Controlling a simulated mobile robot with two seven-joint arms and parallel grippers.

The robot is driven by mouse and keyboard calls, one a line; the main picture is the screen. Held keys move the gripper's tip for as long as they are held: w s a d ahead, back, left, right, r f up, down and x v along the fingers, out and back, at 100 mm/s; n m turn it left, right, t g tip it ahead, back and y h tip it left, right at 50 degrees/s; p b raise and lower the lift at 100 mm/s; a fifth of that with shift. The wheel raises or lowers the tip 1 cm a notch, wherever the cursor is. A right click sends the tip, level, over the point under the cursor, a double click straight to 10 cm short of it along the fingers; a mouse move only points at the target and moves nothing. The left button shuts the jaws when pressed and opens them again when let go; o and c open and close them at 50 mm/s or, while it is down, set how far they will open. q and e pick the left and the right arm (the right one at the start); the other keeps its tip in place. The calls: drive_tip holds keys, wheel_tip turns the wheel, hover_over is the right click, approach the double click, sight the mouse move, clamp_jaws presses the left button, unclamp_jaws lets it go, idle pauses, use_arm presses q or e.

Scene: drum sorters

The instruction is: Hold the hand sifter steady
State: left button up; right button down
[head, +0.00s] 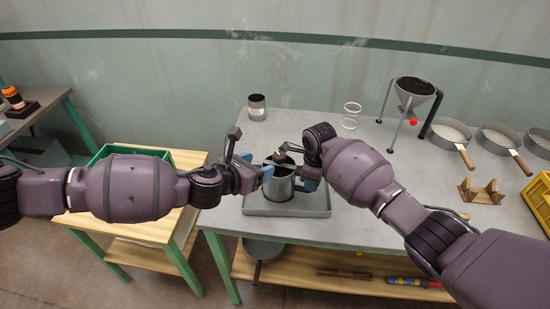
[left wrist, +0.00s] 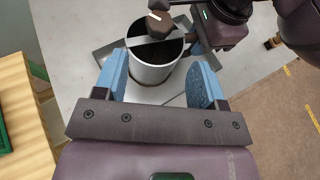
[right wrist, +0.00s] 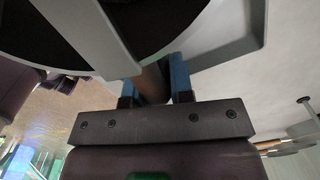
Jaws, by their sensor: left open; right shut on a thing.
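The hand sifter (head: 280,187) is a grey metal cup with dark material inside, a bar across its mouth and a brown knob (left wrist: 159,22) above. It looks upright over the grey tray (head: 320,210); whether it touches the tray is unclear. My right gripper (head: 308,172) is shut on its handle (right wrist: 153,82), at the cup's right side. My left gripper (head: 262,172) is open at the cup's left. In the left wrist view, its blue fingers lie on either side of the cup (left wrist: 152,75), with gaps showing. The cup's rim fills the top of the right wrist view.
A funnel on a stand (head: 413,95) holds dark material at the back right. Round sieves (head: 442,132) and a yellow crate (head: 535,200) stand further right. A dark-topped jar (head: 257,108) and clear rings (head: 351,115) stand behind. A green bin (head: 110,152) sits on the left table.

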sight(277, 159)
use_arm(q)
drive_tip(key=shift+x, duration=4.1)
drive_tip(key=shift+c, duration=0.4)
drive_tip(key=c, duration=0.8)
drive_tip(key=shift+s+d+n+t+y, duration=0.1)
drive_tip(key=shift+n+t+y, duration=0.4)
drive_tip(key=shift+n+y, duration=0.25)
drive_tip(key=shift+s+d+n+t+y, duration=0.1)
drive_tip(key=shift+n+t+y, duration=0.4)
drive_tip(key=shift+n+y, duration=0.25)
drive_tip(key=shift+c, duration=0.2)
drive_tip(key=o, duration=0.9)
